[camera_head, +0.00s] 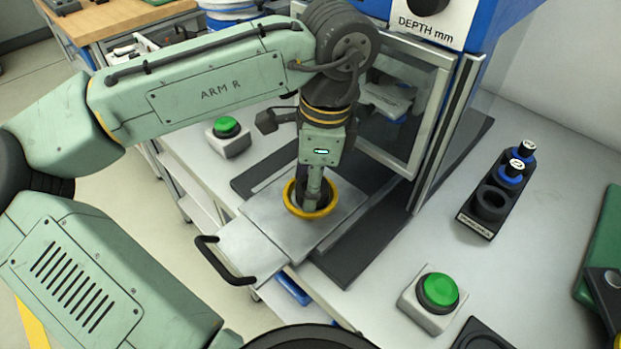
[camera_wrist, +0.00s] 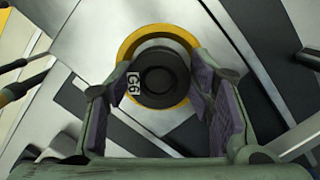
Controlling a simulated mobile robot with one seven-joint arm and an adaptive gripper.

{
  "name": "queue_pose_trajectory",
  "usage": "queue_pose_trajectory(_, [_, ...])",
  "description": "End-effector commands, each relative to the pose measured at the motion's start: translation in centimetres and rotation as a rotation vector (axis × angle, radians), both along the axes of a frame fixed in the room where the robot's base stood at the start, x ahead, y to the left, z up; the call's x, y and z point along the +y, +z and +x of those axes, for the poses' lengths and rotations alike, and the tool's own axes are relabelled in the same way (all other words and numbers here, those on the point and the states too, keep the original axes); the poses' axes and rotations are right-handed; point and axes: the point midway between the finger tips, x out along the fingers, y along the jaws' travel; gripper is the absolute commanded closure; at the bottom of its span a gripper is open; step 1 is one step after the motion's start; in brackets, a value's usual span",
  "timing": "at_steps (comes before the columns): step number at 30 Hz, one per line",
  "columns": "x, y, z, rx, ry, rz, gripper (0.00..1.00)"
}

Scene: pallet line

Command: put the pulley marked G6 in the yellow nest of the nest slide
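The pulley marked G6 (camera_wrist: 158,82) is a dark disc with a white G6 label. It sits inside the yellow nest (camera_wrist: 127,45), a yellow ring on the plate of the nest slide (camera_head: 245,250). The nest also shows in the head view (camera_head: 312,213), where my gripper largely hides the pulley. My gripper (camera_head: 314,188) points down over the nest. In the wrist view its two fingers (camera_wrist: 150,78) stand apart on either side of the pulley, with visible gaps. I cannot tell whether the pulley is fully seated.
The slide's dark handle (camera_head: 228,265) points to the front left. The blue press with its clear door (camera_head: 400,110) stands close behind my gripper. Green buttons (camera_head: 438,292) (camera_head: 227,127) flank the slide. A black gauge holder (camera_head: 490,205) is at right; bare bench lies between.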

Motion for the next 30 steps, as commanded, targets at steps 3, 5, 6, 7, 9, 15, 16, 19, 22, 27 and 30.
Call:
queue_pose_trajectory(3, [-0.1,-0.1,0.0,0.000,-0.002,-0.002,0.38])
queue_pose_trajectory(5, [-0.1,-0.1,0.0,-0.001,-0.002,-0.002,0.38])
queue_pose_trajectory(6, [-0.1,0.0,0.0,-0.001,-0.002,-0.002,0.38])
queue_pose_trajectory(7, [-0.1,0.0,0.0,-0.001,-0.002,-0.002,0.38])
queue_pose_trajectory(9, [-0.1,0.0,0.0,-0.001,-0.002,-0.002,0.38])
queue_pose_trajectory(15, [0.0,0.2,0.0,-0.002,-0.001,-0.001,0.38])
queue_pose_trajectory(16, [0.0,0.4,0.0,-0.003,-0.001,0.000,0.38])
queue_pose_trajectory(19, [-0.2,1.3,0.1,-0.004,-0.002,-0.002,0.38])
queue_pose_trajectory(22, [-0.4,3.2,0.1,-0.005,-0.003,-0.004,0.38])
queue_pose_trajectory(27, [-1.0,7.1,0.1,-0.005,-0.003,-0.003,0.38])
queue_pose_trajectory(30, [-1.1,9.3,0.1,-0.005,-0.001,-0.001,0.38])
